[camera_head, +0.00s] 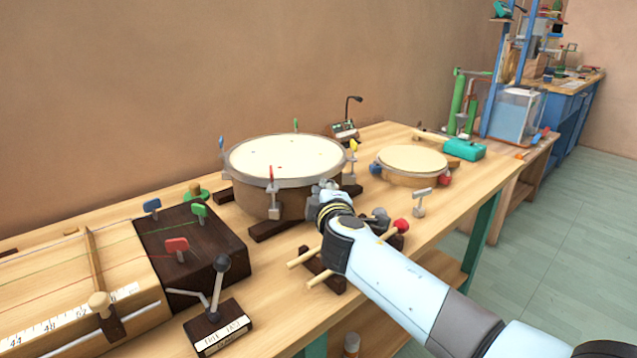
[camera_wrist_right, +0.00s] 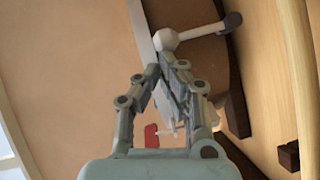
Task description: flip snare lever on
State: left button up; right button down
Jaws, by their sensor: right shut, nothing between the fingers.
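The snare drum (camera_head: 287,158) is round, with a pale head, a grey rim and a brown shell, and stands on dark wooden feet. In the right wrist view a pale lever (camera_wrist_right: 200,32) with a round hub and a dark grey knob sticks out beside the brown drum shell (camera_wrist_right: 205,65). My right gripper (camera_head: 326,188) is at the drum's front right side, its fingers shut and empty. In the wrist view its fingertips (camera_wrist_right: 166,66) are just below the lever's hub; I cannot tell if they touch. In the head view my gripper hides the lever. My left gripper is out of view.
Mallets with a red head (camera_head: 401,225) lie under my right arm. A smaller drum (camera_head: 412,160) stands to the right. A dark block (camera_head: 192,243) with coloured pegs and a small lever box (camera_head: 217,326) are at left. A microphone stand (camera_head: 346,125) is behind.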

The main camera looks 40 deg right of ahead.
jog(key=shift+w+d+r+m+g+y+p, duration=0.1)
jog(key=shift+d+r+m+g+y+p, duration=0.35)
jog(key=shift+d+m+p, duration=0.4)
jog(key=shift+d+f+y+p, duration=0.1)
jog(key=shift+d+y+p, duration=0.15)
jog(key=shift+d+p, duration=0.35)
jog(key=shift+d, duration=0.1)
